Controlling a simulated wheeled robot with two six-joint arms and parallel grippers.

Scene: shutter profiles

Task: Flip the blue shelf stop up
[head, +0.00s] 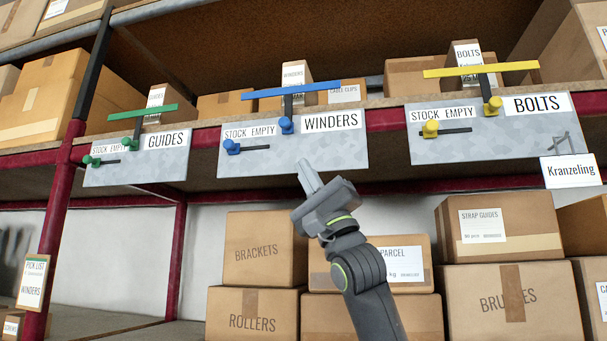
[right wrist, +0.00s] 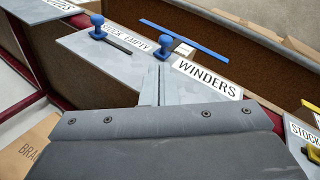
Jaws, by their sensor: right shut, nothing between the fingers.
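The blue shelf stop (head: 291,89) is a long bar on a dark post, standing above the grey WINDERS plate (head: 210,162) in the head view. It also shows beyond the plate in the right wrist view (right wrist: 185,41). A blue knob (head: 286,125) sits at the post's foot. A second blue knob (head: 232,147) sits at the left end of a dark slot under STOCK EMPTY. My right gripper (head: 309,176) is shut and empty, just below the plate in the head view. In the right wrist view its fingertips (right wrist: 156,72) point toward the post's knob. My left gripper is not in view.
Similar plates with a green stop (head: 143,113) and a yellow stop (head: 481,69) flank this one. A red upright (head: 57,220) carries a pick list (head: 32,282) reading WINDERS. Stacked cartons (head: 265,248) fill the shelf below. A small WINDERS box (head: 296,72) stands behind the blue bar.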

